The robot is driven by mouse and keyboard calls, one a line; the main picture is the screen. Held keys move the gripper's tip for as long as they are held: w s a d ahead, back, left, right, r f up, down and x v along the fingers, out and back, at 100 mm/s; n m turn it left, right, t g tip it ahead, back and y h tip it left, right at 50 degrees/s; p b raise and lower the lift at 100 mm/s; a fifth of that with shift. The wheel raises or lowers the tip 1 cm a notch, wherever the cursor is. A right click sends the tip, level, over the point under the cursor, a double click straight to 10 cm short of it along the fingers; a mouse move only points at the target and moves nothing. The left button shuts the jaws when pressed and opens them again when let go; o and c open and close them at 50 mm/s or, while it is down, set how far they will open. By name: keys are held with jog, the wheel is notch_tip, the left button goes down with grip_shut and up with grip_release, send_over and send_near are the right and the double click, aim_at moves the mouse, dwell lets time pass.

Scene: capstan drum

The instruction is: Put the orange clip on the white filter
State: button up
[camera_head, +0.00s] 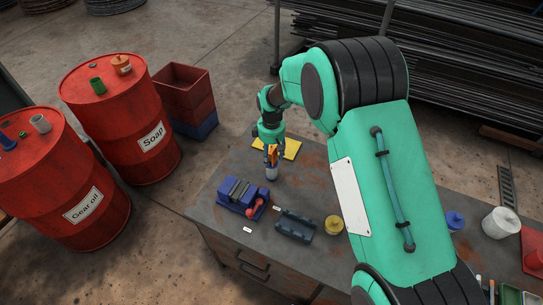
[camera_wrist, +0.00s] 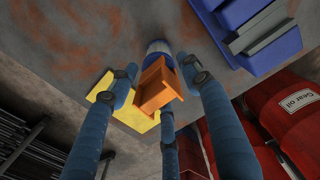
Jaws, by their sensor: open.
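The orange clip (camera_wrist: 155,86) is between the spread blue fingers of my gripper (camera_wrist: 160,84) in the wrist view. A small white cylinder with a blue part, which looks like the white filter (camera_wrist: 158,47), is right at the clip's far end. In the head view my gripper (camera_head: 272,149) points down over the workbench, with the clip (camera_head: 274,158) just above the pale filter (camera_head: 271,173). The clip appears to rest on the filter, but fingers hide part of the contact. My gripper is open around the clip.
A yellow sheet (camera_head: 290,148) lies behind on the grey workbench (camera_head: 215,205). A blue vise-like block (camera_head: 240,193), a dark tray (camera_head: 295,226) and a yellow round tin (camera_head: 333,225) stand nearer. Red drums (camera_head: 122,120) stand left of the bench. My arm covers the bench's middle.

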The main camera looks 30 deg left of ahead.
aim_at(271, 151)
jog(key=shift+r, duration=0.1)
notch_tip(271, 151, up, 12)
jog(key=shift+r, duration=0.1)
dwell(0.7)
dwell(0.5)
